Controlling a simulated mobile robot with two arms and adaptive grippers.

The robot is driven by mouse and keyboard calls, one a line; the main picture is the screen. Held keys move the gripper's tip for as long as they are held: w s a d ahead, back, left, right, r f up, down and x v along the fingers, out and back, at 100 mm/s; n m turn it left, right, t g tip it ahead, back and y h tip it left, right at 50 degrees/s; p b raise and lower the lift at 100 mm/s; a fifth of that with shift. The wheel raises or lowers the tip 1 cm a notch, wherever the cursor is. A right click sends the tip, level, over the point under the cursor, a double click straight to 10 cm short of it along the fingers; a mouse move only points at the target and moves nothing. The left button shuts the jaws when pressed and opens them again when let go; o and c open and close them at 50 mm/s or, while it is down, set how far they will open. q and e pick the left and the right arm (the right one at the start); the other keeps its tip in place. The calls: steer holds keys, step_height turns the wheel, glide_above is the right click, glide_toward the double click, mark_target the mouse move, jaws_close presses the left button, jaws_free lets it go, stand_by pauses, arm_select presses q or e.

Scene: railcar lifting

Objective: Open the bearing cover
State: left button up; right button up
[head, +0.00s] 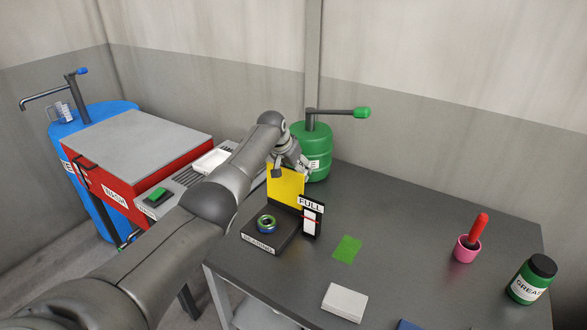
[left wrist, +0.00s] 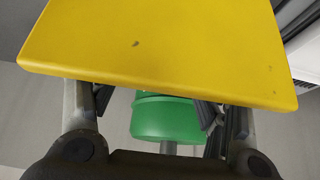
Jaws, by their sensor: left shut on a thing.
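The yellow bearing cover (head: 285,188) stands upright at the back of the black box labelled BEARING (head: 284,240), so the box is open. A ring-shaped bearing (head: 266,223) with blue and green on it sits in the box. My left gripper (head: 290,171) is at the top edge of the cover and shut on it. In the left wrist view the cover (left wrist: 155,45) fills the upper part, with my gripper fingers (left wrist: 155,108) at its lower edge; their exact contact is hidden behind it. My right gripper is not in view.
A FULL gauge (head: 311,217) stands right beside the box. A green barrel with a pump handle (head: 312,140) stands close behind my left gripper. A green patch (head: 347,248), white block (head: 345,302), pink cup (head: 467,249) and grease jar (head: 532,280) are on the dark table (head: 420,240).

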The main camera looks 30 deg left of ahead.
arm_select(q)
steer(key=shift+s+d+f, duration=0.15)
steer(key=shift+f, duration=0.2)
steer(key=shift+s+d+f, duration=0.1)
steer(key=shift+f, duration=0.25)
steer(key=o, duration=1.1)
steer(key=shift+o, duration=1.2)
steer(key=shift+w+f, duration=0.1)
steer(key=shift+w, duration=0.05)
steer(key=shift+o, duration=0.6)
steer(key=shift+w, duration=0.3)
steer(key=shift+a+v, duration=0.25)
steer(key=shift+v, duration=1.05)
steer(key=v, duration=0.9)
steer(key=shift+s+d+r, duration=0.1)
steer(key=shift+s+r, duration=0.05)
steer(key=shift+r, duration=0.25)
